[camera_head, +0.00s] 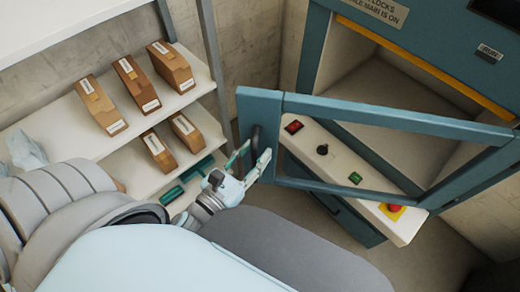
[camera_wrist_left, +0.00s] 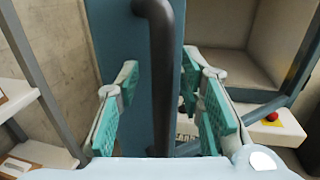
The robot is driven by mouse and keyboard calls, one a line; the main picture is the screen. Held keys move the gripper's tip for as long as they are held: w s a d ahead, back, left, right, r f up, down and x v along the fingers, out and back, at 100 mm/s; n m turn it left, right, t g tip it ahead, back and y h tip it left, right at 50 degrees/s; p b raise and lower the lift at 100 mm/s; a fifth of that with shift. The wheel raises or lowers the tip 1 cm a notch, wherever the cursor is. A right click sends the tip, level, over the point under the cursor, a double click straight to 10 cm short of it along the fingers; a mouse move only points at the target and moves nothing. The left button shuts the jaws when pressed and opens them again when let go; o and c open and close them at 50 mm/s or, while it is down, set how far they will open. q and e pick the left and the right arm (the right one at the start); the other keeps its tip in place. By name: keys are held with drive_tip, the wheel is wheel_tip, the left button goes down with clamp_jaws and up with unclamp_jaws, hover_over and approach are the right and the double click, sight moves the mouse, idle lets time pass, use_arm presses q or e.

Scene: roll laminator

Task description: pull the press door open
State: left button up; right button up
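The press door (camera_head: 400,118) is a blue-green frame with a large opening. It stands ajar, swung out at an angle from the press, with its free edge at the left. Its black upright bar handle (camera_head: 255,142) is on that edge. My left gripper (camera_head: 254,156) is at the handle. In the left wrist view the handle (camera_wrist_left: 162,80) runs between the green-padded fingers of the gripper (camera_wrist_left: 160,85), which are spread with gaps on both sides. The fingers look open and not closed on the bar. My right gripper is not in view.
The press body (camera_head: 318,45) has an empty chamber behind the door. A pale control ledge (camera_head: 335,160) below carries buttons and a red emergency stop (camera_head: 394,208). At left, a white shelf (camera_head: 60,125) holds several brown boxes (camera_head: 130,80). Grey floor shows at lower right.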

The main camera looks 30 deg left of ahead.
use_arm(q)
drive_tip(key=s+a, duration=0.1)
drive_tip(key=s, duration=0.6)
drive_tip(key=shift+s, duration=0.3)
drive_tip(key=shift+w, duration=0.1)
drive_tip(key=shift+c, duration=0.5)
